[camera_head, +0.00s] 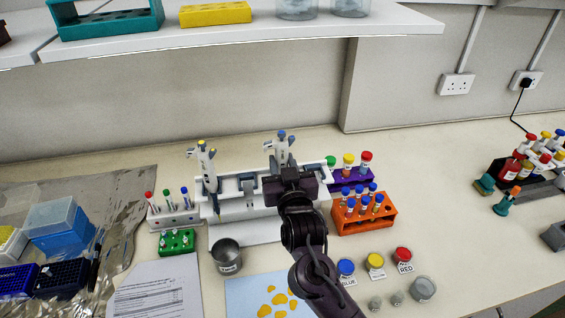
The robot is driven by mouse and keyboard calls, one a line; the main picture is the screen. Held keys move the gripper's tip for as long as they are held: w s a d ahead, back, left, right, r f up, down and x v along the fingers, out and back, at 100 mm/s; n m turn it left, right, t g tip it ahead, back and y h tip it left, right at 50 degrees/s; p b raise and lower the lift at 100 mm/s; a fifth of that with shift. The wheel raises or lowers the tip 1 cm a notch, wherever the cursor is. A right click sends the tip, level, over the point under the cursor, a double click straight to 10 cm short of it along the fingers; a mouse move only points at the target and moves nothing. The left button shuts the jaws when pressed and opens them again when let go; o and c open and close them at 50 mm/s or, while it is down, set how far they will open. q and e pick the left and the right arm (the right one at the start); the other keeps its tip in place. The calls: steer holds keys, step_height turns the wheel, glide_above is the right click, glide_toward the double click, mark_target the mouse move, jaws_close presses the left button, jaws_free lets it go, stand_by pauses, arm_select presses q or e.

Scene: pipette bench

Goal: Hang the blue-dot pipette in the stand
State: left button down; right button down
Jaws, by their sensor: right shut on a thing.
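The white pipette stand (238,210) stands at the middle of the bench. A yellow-dot pipette (204,158) hangs upright in its left part. The blue-dot pipette (281,145) is upright over the stand's right part, its blue top clear to see. My right gripper (290,184) is in front of the stand's right part, shut on the blue-dot pipette. The gripper hides the pipette's lower body, so I cannot tell whether it rests in the stand. My left gripper is not in view.
Just right of my gripper are a purple rack (352,178) and an orange tube rack (364,215). A metal cup (226,257) and a green rack (177,242) stand front left. Blue, yellow and red-lidded pots (376,260) sit front right.

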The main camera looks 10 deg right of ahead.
steer(key=shift+f, duration=0.1)
steer(key=c, duration=1)
jaws_free()
steer(key=shift+c, duration=0.2)
steer(key=shift+s+f, duration=0.1)
steer(key=shift+s, duration=0.1)
steer(key=s+b, duration=0.2)
steer(key=s, duration=0.5)
steer(key=shift+s+b, duration=0.2)
steer(key=shift+b, duration=0.15)
